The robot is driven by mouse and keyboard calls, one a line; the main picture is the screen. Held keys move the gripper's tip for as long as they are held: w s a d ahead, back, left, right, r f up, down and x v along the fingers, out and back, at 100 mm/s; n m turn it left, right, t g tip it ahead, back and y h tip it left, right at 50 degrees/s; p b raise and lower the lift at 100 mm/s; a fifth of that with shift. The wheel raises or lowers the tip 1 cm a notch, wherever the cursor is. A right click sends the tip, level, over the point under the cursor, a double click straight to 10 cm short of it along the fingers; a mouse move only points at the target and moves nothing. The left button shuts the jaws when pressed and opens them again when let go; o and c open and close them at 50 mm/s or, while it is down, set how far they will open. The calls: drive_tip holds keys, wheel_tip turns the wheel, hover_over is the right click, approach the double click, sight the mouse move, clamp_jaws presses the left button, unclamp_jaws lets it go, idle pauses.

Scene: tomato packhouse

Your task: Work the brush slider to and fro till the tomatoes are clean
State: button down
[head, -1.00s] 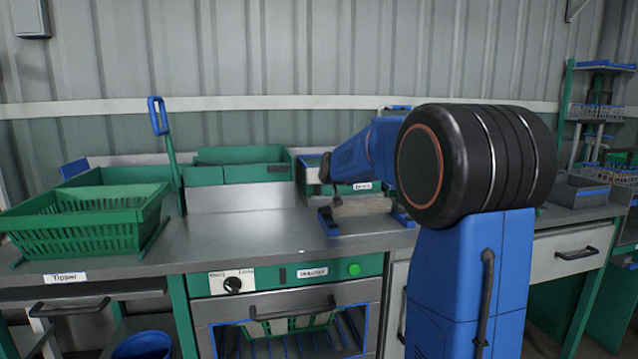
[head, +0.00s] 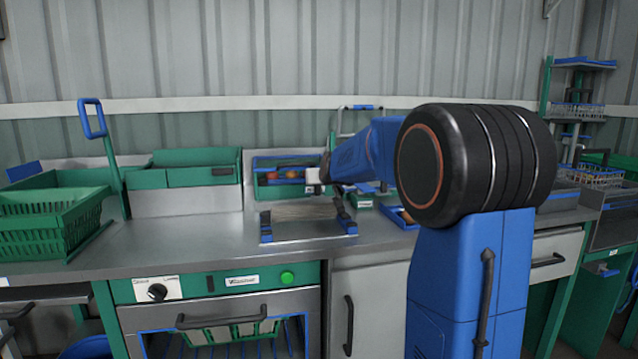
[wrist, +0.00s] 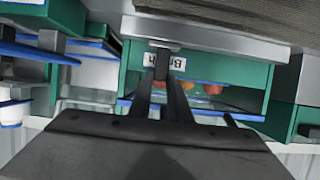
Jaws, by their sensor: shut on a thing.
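Several red and orange tomatoes (head: 290,173) sit in a green, blue-edged brush unit (head: 268,191) at the back of the bench; they also show in the wrist view (wrist: 211,88). My gripper (wrist: 164,78) is shut on the small dark handle of the brush slider, a pale grey bar (wrist: 215,38) across the wrist view. A partly covered label (wrist: 178,62) sits behind my fingers. How clean the tomatoes are I cannot tell.
A bristly mat (head: 303,213) with blue-ended supports lies in front of the unit. A green basket (head: 50,215) and a blue-handled lever (head: 92,118) stand left. Bare steel worktop (head: 190,236) is free in front. A blue tray (head: 398,217) lies right.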

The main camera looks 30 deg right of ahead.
drive_tip(key=shift+d, duration=0.2)
drive_tip(key=c, duration=1.6)
unclamp_jaws()
drive_tip(key=shift+c, duration=0.2)
drive_tip(key=shift+s, duration=0.1)
drive_tip(key=v, duration=1.7)
drive_tip(key=shift+s, duration=0.15)
drive_tip(key=shift+r, duration=0.1)
drive_tip(key=s+a+f+n+g+y, duration=0.1)
drive_tip(key=s+a+f, duration=0.5)
drive_tip(key=s, duration=0.6)
drive_tip(key=s+a+f+n+g+y, duration=0.1)
drive_tip(key=s+a+f+g, duration=0.3)
drive_tip(key=s+f, duration=0.7)
drive_tip(key=s+a+f+n+g+y, duration=0.1)
drive_tip(key=s+a+f+g, duration=0.2)
drive_tip(key=s+a+f, duration=0.5)
drive_tip(key=s+f, duration=0.1)
drive_tip(key=s, duration=0.5)
drive_tip(key=shift+f+y, duration=0.15)
drive_tip(key=shift+y, duration=0.25)
